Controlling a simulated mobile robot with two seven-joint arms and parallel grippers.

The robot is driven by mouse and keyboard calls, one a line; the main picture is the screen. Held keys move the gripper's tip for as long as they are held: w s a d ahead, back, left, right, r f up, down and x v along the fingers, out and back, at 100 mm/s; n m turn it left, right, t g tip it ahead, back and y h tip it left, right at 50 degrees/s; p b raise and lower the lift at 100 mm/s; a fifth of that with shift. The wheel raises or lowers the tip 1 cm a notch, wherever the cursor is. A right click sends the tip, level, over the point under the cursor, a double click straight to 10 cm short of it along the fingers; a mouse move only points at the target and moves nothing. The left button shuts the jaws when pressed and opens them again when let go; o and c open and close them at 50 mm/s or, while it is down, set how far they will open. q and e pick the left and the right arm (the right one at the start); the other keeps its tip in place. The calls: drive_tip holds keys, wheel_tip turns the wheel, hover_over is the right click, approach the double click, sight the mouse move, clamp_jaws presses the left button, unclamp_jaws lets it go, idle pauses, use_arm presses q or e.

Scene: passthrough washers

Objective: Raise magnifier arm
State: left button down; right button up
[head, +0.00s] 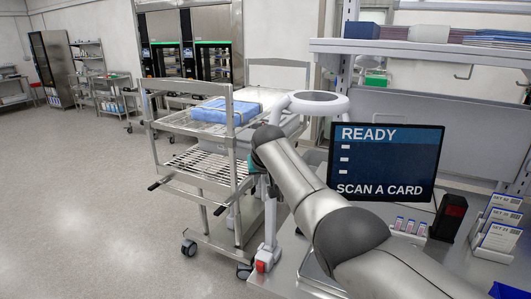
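My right arm reaches in from the lower right and crosses in front of the magnifier's middle. My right gripper (262,187) is at the upper part of the post, mostly hidden behind my own wrist. I cannot tell whether its fingers are touching or holding anything. My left gripper is not in view.
A screen (388,160) reading "READY SCAN A CARD" stands on the bench, with a dark card reader (447,217) and card holders (499,236) to its right. A steel cart (190,128) carrying a blue wrapped pack (222,111) stands left of the bench. The floor further left is clear.

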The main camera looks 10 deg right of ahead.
drive_tip(key=v, duration=1.3)
drive_tip(key=shift+s+r+b, duration=0.2)
drive_tip(key=shift+b, duration=0.2)
